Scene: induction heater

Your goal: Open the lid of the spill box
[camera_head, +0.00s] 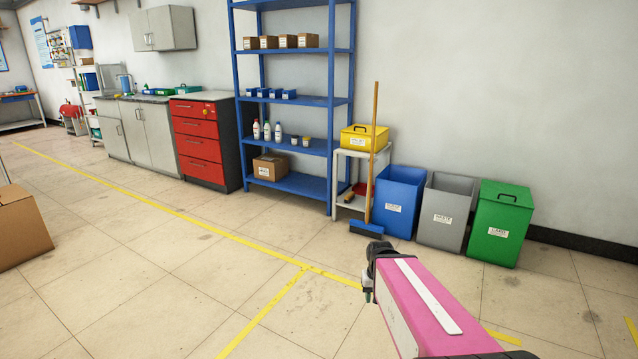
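A yellow box (357,142) with a dark handle on top and a white label on its front stands on a small white stand (343,185) against the wall. It seems to be the spill box, but its label is too small to read. Its lid looks shut. The dark end of my arm (369,284), where my gripper seems to be, is in the lower middle, well in front of the box and apart from it. Its fingers cannot be made out clearly.
A broom (373,150) leans upright just in front of the stand, across the yellow box's right part. A blue bin (399,205), a grey bin (443,218) and a green lidded bin (497,232) stand to the right. Blue shelving (333,120) stands left. The floor in front is clear.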

